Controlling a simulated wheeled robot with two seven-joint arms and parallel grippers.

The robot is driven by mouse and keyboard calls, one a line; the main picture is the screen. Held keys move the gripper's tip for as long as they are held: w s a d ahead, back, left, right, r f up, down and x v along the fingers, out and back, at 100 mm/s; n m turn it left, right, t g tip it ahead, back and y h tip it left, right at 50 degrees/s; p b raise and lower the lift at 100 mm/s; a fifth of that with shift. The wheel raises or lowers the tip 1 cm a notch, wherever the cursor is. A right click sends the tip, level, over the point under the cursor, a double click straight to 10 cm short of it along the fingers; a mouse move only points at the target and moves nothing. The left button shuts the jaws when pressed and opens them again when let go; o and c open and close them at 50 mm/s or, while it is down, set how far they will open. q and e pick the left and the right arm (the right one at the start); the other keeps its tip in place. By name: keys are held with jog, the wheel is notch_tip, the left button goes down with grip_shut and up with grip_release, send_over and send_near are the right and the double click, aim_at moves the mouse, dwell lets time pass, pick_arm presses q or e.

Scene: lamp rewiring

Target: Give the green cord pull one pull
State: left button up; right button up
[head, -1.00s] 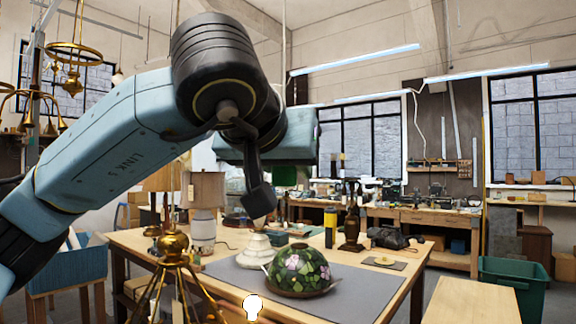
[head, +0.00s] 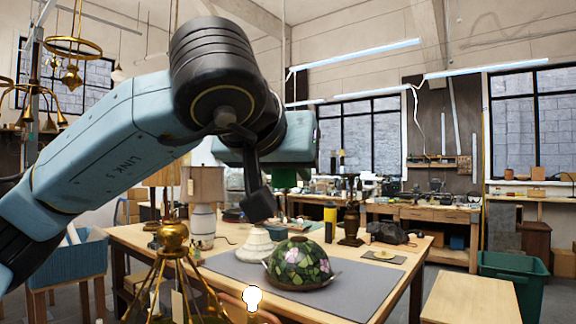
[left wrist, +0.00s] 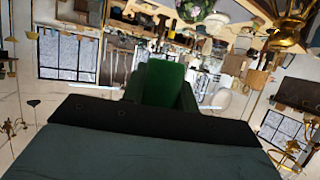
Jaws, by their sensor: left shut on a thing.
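The green cord pull shows in the left wrist view (left wrist: 163,84) as a green block between the two dark fingers of my left gripper (left wrist: 163,96). The fingers are shut on it. In the head view, my left arm comes in from the left. The teal hand of my left gripper (head: 284,158) is raised above the far part of the worktable. A patch of green (head: 284,179) shows just below the hand. A thin cord (head: 284,50) hangs from above and runs down behind the arm. The fingertips are largely hidden in the head view. My right gripper is not in view.
A stained-glass lampshade (head: 298,262) rests on a grey mat (head: 350,298) on the worktable below. Near it stand a pale shade (head: 255,242), a table lamp (head: 203,205) and a brass lamp frame (head: 173,240). A green bin (head: 515,275) stands at right.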

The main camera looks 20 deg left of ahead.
pick_arm(q)
notch_tip(320, 180, up, 2)
jog(key=shift+r+p, duration=0.25)
jog(key=shift+p, duration=1)
jog(key=o, duration=1)
